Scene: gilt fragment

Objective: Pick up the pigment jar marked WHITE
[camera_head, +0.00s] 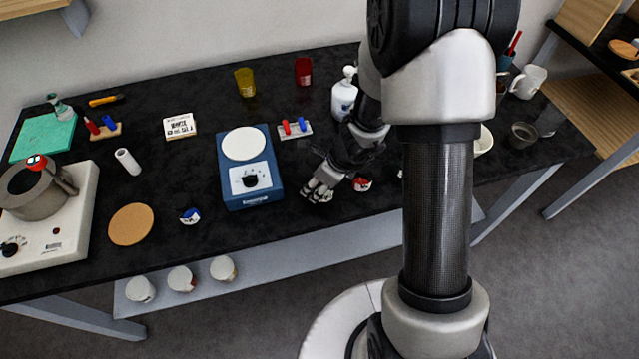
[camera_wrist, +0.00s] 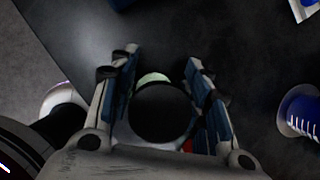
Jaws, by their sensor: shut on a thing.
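My gripper (camera_head: 320,190) is low over the front part of the black table, just right of the blue device. In the wrist view its two fingers (camera_wrist: 163,95) are closed around a small round jar with a dark circular top (camera_wrist: 160,112). A pale greenish-white edge shows at the jar's far side. Its label is hidden, so I cannot read its marking. Another small jar with a red and white side (camera_head: 361,184) stands just right of my gripper. A blue and white jar (camera_head: 188,216) lies or stands left of the blue device; I cannot tell which.
The blue device (camera_head: 251,190) with a white disc is close to my gripper's left. A white pump bottle (camera_head: 344,95) is behind the gripper. A cork disc (camera_head: 131,224) and a hotplate (camera_head: 45,225) are left. Several cups are on the lower shelf (camera_head: 300,262).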

